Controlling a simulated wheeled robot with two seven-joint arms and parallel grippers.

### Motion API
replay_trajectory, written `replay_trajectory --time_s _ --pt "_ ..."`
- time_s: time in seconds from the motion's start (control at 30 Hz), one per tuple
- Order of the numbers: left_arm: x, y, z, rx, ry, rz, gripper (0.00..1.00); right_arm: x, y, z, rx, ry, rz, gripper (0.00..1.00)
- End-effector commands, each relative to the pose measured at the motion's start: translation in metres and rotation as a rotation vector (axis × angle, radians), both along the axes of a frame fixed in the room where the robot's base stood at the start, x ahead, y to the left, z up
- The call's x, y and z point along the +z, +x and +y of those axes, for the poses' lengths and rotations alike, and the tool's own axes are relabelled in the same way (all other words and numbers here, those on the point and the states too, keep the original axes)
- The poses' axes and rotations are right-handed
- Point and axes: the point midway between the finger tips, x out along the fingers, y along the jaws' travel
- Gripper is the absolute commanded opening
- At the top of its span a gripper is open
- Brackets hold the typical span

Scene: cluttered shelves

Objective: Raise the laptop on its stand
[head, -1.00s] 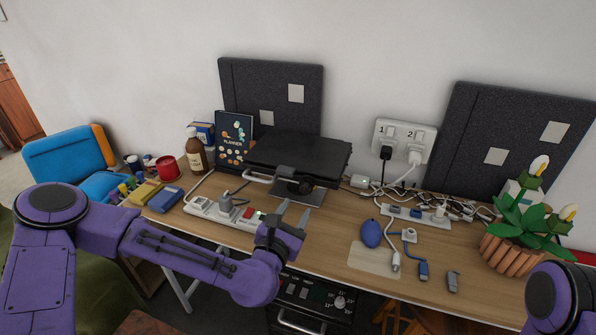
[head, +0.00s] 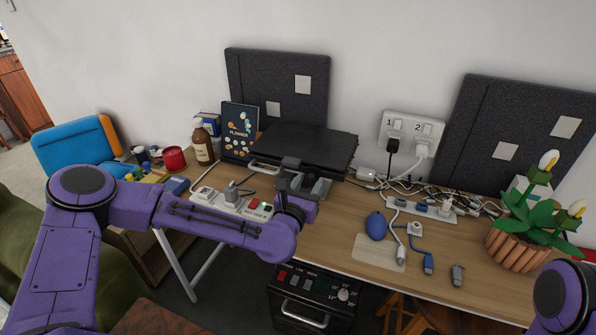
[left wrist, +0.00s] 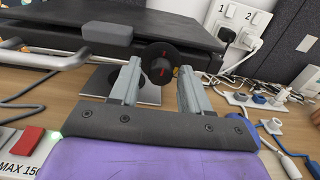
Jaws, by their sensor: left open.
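The black closed laptop (head: 308,140) lies flat on its stand at the back of the desk; its front part spans the top of the left wrist view (left wrist: 200,38). Below its front edge is the stand's round black knob with red marks (left wrist: 158,52). A silver base plate (left wrist: 98,82) shows under it. My left gripper (head: 306,183) is open in front of the stand. In the left wrist view its fingers (left wrist: 160,68) point at the knob, one on each side; I cannot tell whether they touch it. My right gripper is out of view.
A power strip (head: 230,201) lies left of my left gripper. The desk's front middle is partly clear.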

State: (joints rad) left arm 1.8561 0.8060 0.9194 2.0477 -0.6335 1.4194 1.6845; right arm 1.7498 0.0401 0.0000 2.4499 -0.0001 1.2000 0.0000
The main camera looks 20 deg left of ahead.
Motion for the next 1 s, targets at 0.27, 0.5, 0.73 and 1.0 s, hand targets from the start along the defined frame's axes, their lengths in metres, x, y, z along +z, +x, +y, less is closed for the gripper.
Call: replay_trajectory --time_s 0.27,0.5,0.73,1.0 --pt "0.0 0.0 0.0 -0.001 0.0 0.0 0.07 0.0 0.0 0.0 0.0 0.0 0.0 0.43" --pt "0.006 0.0 0.0 -0.001 0.0 -0.001 0.08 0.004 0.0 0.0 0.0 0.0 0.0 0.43" --pt "0.022 0.0 0.0 0.0 -0.001 -0.003 0.08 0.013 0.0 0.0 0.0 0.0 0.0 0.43" --pt "0.038 0.0 0.0 0.0 0.0 -0.004 0.08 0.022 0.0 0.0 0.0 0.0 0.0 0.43"
